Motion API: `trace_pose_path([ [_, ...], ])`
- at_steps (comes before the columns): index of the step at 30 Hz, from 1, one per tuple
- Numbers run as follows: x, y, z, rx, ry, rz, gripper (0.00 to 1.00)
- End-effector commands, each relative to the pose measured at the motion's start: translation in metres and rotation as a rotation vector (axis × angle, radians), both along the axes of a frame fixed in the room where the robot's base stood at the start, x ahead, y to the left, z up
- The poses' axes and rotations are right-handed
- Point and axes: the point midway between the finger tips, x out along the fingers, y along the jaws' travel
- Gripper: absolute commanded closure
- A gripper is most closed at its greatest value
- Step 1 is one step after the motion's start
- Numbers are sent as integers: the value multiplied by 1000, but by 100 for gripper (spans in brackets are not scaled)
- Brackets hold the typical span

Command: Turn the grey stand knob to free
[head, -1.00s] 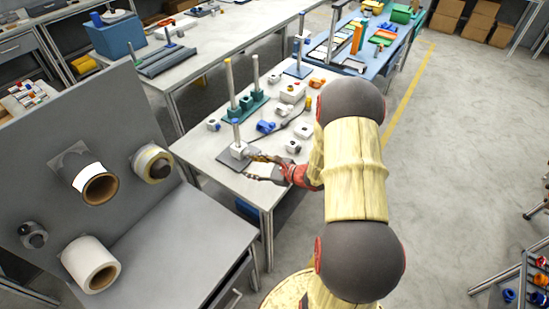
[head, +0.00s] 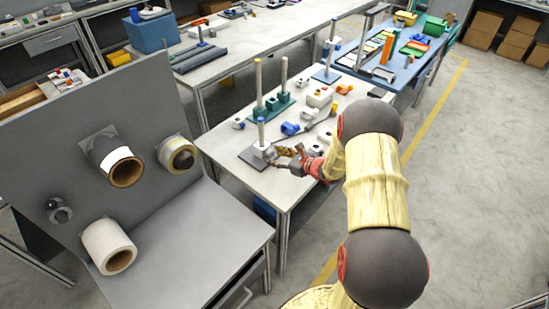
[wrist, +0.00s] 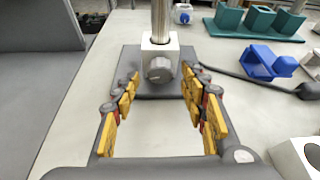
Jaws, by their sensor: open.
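The grey stand knob (wrist: 159,70) is a ribbed round dial on the front of a pale square block (wrist: 160,47). The block sits on a dark flat base plate (wrist: 127,80), with an upright metal post (wrist: 160,16) rising from it. In the head view the stand's base plate (head: 247,160) is near the table's left front edge. My gripper (wrist: 160,90) is open, its yellow-padded fingers apart to the left and right of the knob. It appears empty. In the head view my gripper (head: 280,156) is beside the block, and the knob is hidden.
A green stand (head: 272,106) with two posts is behind the grey one. A blue part (wrist: 264,62) and a dark cable (wrist: 240,73) lie to the right. A white block (wrist: 300,158) is near right. A grey panel with rolls (head: 122,165) stands left.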

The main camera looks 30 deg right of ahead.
Motion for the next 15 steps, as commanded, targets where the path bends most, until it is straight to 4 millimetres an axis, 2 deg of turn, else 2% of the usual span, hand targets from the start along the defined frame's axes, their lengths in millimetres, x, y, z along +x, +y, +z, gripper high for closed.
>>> trace_pose_path([
  [11,7,2,-2,-1,-2,-1,56],
  [15,7,2,-2,-1,-1,0,64],
])
